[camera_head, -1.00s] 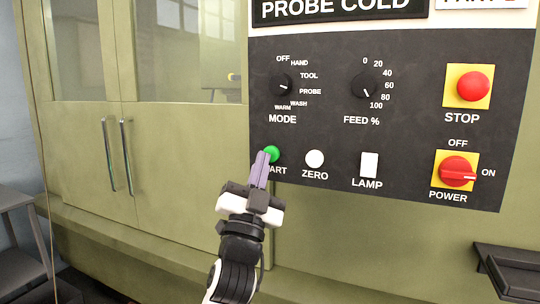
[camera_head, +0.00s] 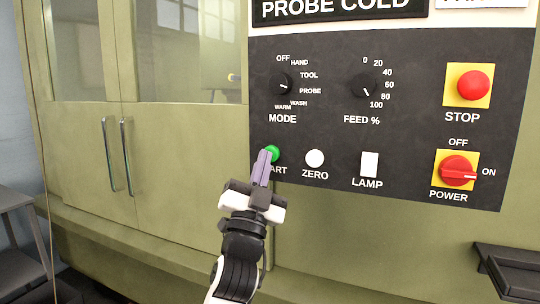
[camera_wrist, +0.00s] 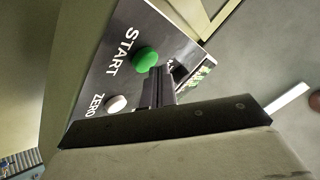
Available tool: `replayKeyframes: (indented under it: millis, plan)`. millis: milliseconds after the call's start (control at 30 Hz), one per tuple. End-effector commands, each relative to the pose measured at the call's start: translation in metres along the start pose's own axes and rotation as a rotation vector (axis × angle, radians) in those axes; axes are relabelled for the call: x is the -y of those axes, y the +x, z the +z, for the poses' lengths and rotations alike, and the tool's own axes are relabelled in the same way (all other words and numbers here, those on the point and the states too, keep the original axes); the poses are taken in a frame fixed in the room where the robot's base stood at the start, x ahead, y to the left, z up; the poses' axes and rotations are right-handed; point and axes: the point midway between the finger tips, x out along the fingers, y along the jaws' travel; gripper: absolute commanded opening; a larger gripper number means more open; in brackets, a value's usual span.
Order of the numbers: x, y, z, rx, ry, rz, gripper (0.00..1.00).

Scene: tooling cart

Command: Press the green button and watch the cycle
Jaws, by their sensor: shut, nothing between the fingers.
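The green START button (camera_head: 273,153) is on the lower left of the dark control panel (camera_head: 330,120). It also shows in the wrist view (camera_wrist: 145,60), next to the START lettering. My gripper (camera_head: 264,155) is shut and empty, its purple-grey fingers pointing up at the button. In the head view the fingertips overlap the button's left edge and hide part of its label. In the wrist view the fingertips (camera_wrist: 157,72) lie close to the button's lower edge. I cannot tell whether they touch it.
A white ZERO button (camera_head: 315,158) is just right of START, then a white LAMP switch (camera_head: 369,164). A red STOP button (camera_head: 473,86) and red POWER switch (camera_head: 457,171), at ON, are at right. Closed doors with handles (camera_head: 127,157) are at left. A dark shelf (camera_head: 512,268) juts out lower right.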

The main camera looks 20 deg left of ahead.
Motion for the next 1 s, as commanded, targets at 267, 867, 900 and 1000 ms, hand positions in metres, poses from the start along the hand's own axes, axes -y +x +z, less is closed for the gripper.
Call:
replayKeyframes:
  millis: [267, 867, 900, 1000]
  plan:
    - [-0.0012, 0.0015, 0.0013, 0.000, 0.000, 0.000, 0.00]
    - [-0.0054, 0.0067, 0.0052, 0.001, -0.001, 0.001, 0.00]
    - [-0.0057, 0.0071, 0.0055, 0.001, -0.001, 0.001, 0.00]
    - [-0.0064, 0.0079, 0.0061, 0.001, -0.001, 0.001, 0.00]
